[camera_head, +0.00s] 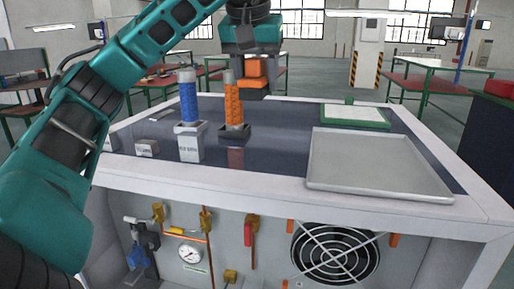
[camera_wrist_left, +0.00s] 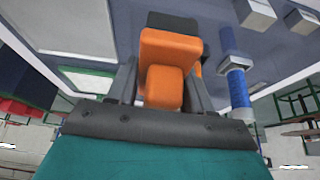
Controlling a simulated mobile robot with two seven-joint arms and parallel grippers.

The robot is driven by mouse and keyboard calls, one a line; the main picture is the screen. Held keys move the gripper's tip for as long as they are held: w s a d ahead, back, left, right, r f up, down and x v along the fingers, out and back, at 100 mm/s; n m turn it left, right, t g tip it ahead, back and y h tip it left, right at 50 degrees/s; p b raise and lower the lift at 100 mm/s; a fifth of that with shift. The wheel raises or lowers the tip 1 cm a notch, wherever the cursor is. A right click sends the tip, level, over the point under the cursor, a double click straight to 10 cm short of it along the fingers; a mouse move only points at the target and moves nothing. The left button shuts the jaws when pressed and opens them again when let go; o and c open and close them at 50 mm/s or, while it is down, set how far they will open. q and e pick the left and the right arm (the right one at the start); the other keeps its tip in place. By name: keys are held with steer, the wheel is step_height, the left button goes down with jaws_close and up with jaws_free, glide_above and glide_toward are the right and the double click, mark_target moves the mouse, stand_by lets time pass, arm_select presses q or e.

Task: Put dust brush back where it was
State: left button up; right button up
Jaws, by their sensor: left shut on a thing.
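My left gripper (camera_head: 256,66) is shut on the dust brush, an orange block-shaped handle (camera_head: 253,68) with a dark lower end. The gripper points down and holds the brush above the back of the bench, beyond the orange cylinder. In the left wrist view the orange brush (camera_wrist_left: 164,80) sits between the two grey fingers of the left gripper (camera_wrist_left: 166,84). Its dark end shows past the orange part. The brush's place on the bench is not clear from these frames. My right gripper is not in view.
A blue cylinder (camera_head: 189,102) and an orange cylinder (camera_head: 233,104) stand upright in holders on the bench's dark top (camera_head: 275,157). Small grey labelled blocks (camera_head: 191,149) are in front. A grey tray (camera_head: 375,163) lies right, a green-framed white panel (camera_head: 354,114) behind it. The middle is clear.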

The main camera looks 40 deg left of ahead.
mark_target(250, 100)
arm_select(q)
step_height(250, 100, down, 14)
steer(key=shift+f+b, duration=0.1)
steer(key=shift+b, duration=0.5)
steer(key=shift+f, duration=0.15)
steer(key=o, duration=1)
steer(key=shift+r, duration=0.2)
steer(key=p+v, duration=0.1)
steer(key=v, duration=1)
steer(key=shift+s+d+r, duration=0.1)
steer(key=shift+r, duration=0.15)
steer(key=shift+s+r, duration=0.1)
steer(key=shift+r, duration=0.05)
